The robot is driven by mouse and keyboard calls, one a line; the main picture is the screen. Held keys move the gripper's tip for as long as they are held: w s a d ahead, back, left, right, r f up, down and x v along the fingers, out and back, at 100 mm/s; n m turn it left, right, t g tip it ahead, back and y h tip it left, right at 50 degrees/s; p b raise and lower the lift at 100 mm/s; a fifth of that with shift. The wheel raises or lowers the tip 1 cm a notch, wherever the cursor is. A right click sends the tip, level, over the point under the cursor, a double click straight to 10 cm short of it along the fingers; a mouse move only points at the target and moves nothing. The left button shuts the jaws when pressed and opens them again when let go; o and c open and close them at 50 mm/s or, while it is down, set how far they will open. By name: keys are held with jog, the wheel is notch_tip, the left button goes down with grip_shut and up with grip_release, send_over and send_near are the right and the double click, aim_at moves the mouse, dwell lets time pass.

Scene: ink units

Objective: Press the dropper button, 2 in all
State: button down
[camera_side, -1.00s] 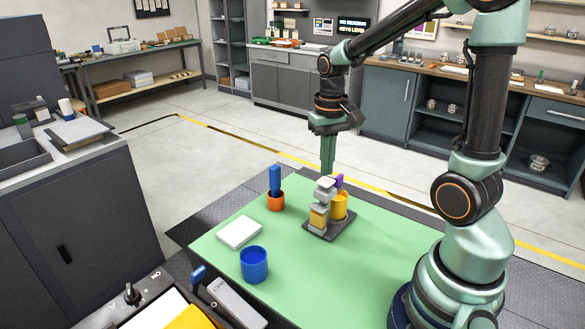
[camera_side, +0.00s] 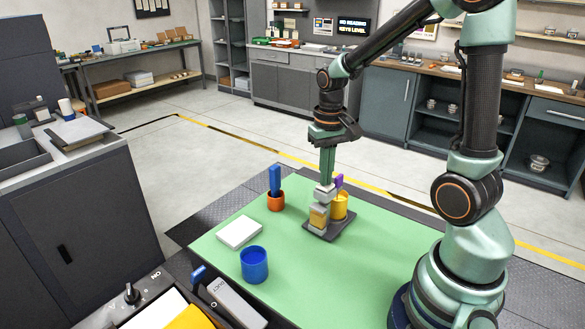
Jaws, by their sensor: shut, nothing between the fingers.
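The dropper unit (camera_side: 319,216) stands on a dark base plate (camera_side: 341,231) on the green work surface. It has a grey upper part, a yellow-orange block low at its front and a purple piece (camera_side: 339,181) near the top right. A yellow cup (camera_side: 339,206) stands on the same plate, beside and partly behind the unit. My gripper (camera_side: 326,180) points straight down with its fingers shut and empty. Its tips are at the top of the unit. I cannot tell whether they touch it, and the button itself is not clearly seen under them.
An orange cup (camera_side: 276,202) holding a blue block (camera_side: 275,179) stands left of the unit. A white flat pad (camera_side: 239,232) and a blue cup (camera_side: 254,264) are nearer the front left. The green mat (camera_side: 370,250) is clear right of the plate.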

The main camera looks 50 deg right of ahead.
jog(key=shift+r, duration=1.35)
jog(key=shift+f, duration=0.15)
jog(key=shift+f, duration=1.2)
jog(key=shift+r, duration=1.35)
jog(key=shift+r, duration=0.1)
notch_tip(320, 180, up, 10)
dwell(0.5)
